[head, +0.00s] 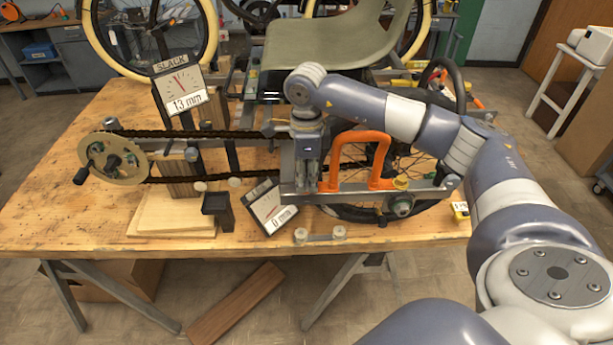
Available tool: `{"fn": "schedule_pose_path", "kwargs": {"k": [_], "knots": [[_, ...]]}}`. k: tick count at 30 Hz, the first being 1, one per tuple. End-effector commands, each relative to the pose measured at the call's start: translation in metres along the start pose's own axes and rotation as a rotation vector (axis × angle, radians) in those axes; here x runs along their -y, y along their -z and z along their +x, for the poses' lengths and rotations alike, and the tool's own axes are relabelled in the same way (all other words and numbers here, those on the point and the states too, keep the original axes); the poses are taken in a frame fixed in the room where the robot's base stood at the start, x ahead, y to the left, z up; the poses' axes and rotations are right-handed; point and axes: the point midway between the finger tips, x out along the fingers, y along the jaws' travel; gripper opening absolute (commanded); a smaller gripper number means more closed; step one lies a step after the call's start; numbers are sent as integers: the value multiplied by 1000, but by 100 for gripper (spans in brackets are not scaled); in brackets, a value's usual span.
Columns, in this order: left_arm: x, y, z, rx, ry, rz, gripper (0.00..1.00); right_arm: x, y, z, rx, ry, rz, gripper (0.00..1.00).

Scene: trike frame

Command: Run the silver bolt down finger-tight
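My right gripper (308,182) points down at the metal rail of the trike frame (345,193), just left of an orange handle-like part (360,160). Its fingers look close together, but I cannot tell whether they are open or shut on something. I cannot make out the silver bolt; it may be hidden at the fingers or too small to see. A chain (205,133) runs from the round chainring plate (112,158) at left toward the frame. My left gripper is not in view.
A gauge marked SLACK (180,90) reads 13 mm. A second gauge (270,207) below the chain reads 0 mm. A black cup (217,210), a wooden block (172,213) and a small metal piece with round ends (320,236) are on the wooden table (70,215). The table's front left is clear.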

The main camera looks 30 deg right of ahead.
Motion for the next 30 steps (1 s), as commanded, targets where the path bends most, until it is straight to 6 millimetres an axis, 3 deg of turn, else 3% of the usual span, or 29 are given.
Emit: {"fn": "schedule_pose_path", "kwargs": {"k": [5, 19, 20, 22, 30], "knots": [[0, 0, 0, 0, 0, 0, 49, 0, 0, 0, 0, 0, 31, 6], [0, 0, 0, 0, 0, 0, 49, 0, 0, 1, -1, -1, 559, 6], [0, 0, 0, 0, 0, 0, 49, 0, 0, 1, -1, -1, 564, 24], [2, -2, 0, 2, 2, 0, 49, 0, 0, 1, -1, 0, 559, 40], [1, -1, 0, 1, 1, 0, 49, 0, 0, 1, 0, 0, 556, 43]]}}
